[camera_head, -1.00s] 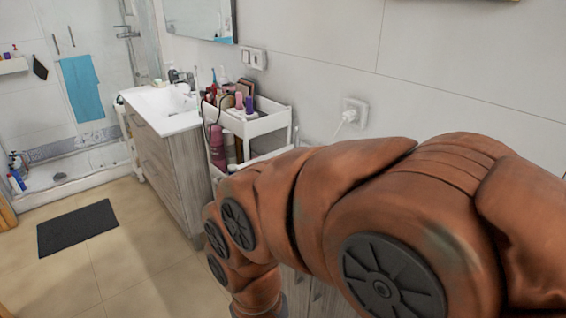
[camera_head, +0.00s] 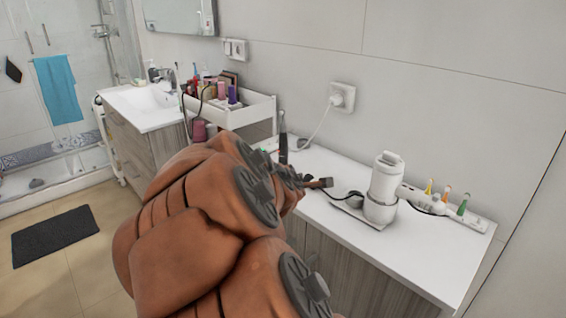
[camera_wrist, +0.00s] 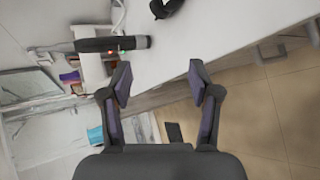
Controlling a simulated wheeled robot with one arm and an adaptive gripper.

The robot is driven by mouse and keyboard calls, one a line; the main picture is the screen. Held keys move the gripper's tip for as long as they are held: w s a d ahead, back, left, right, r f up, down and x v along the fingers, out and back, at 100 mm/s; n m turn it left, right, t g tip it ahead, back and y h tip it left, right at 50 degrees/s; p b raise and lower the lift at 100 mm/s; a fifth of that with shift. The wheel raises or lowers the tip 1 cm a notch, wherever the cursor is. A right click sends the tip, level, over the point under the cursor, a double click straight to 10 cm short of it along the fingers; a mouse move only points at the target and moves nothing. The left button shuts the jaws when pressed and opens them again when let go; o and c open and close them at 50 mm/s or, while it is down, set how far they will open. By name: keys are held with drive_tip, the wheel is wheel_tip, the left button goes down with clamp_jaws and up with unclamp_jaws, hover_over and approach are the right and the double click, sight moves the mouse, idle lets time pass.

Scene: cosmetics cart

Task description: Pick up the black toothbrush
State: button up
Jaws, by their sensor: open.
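The black toothbrush (camera_head: 283,138) stands upright on the white countertop, near the cart, in the head view. In the wrist view its dark handle (camera_wrist: 98,44) lies across the upper left, with a small red light on it. My gripper (camera_wrist: 158,76) is open, with two dark, purple-padded fingers spread and nothing between them. The toothbrush is ahead of the fingertips and to the left of the gap, apart from it as far as I can tell. In the head view my arm hides most of the gripper, and part of it shows right of the toothbrush.
The white countertop (camera_head: 325,208) bears a white appliance (camera_head: 385,178) and several small coloured brush heads (camera_head: 445,194) at right. A white cart (camera_head: 258,112) with cosmetics stands behind my arm. A white cable hangs from the wall socket (camera_head: 342,97) near the toothbrush.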

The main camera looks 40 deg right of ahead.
sight(285, 159)
drive_tip(key=w+d+n+t+b, duration=0.1)
drive_tip(key=d+n, duration=0.1)
drive_tip(key=n, duration=0.1)
drive_tip(key=w+d+n+t+h+b, duration=0.1)
drive_tip(key=d+n, duration=0.2)
drive_tip(key=w+d+n+t+b, duration=0.1)
drive_tip(key=w+d+n+t, duration=0.1)
drive_tip(key=shift+w+d+r+n+h, duration=0.1)
drive_tip(key=shift+d+r+n+h, duration=0.2)
drive_tip(key=shift+n+h, duration=0.1)
drive_tip(key=w+n+t, duration=0.1)
drive_tip(key=n, duration=0.2)
drive_tip(key=w+f+n+t+y+b, duration=0.1)
drive_tip(key=n, duration=0.2)
drive_tip(key=w+d+f+n+t+y+b, duration=0.1)
drive_tip(key=n+t, duration=0.1)
drive_tip(key=n, duration=0.1)
drive_tip(key=shift+f, duration=0.15)
drive_tip(key=n, duration=0.1)
drive_tip(key=f+n+t+y, duration=0.1)
drive_tip(key=shift+w+a+n+b, duration=0.2)
drive_tip(key=shift+w+n+b, duration=0.15)
drive_tip(key=shift+w+n, duration=0.05)
drive_tip(key=shift+p+x, duration=0.75)
drive_tip(key=shift+x, duration=3.15)
clamp_jaws()
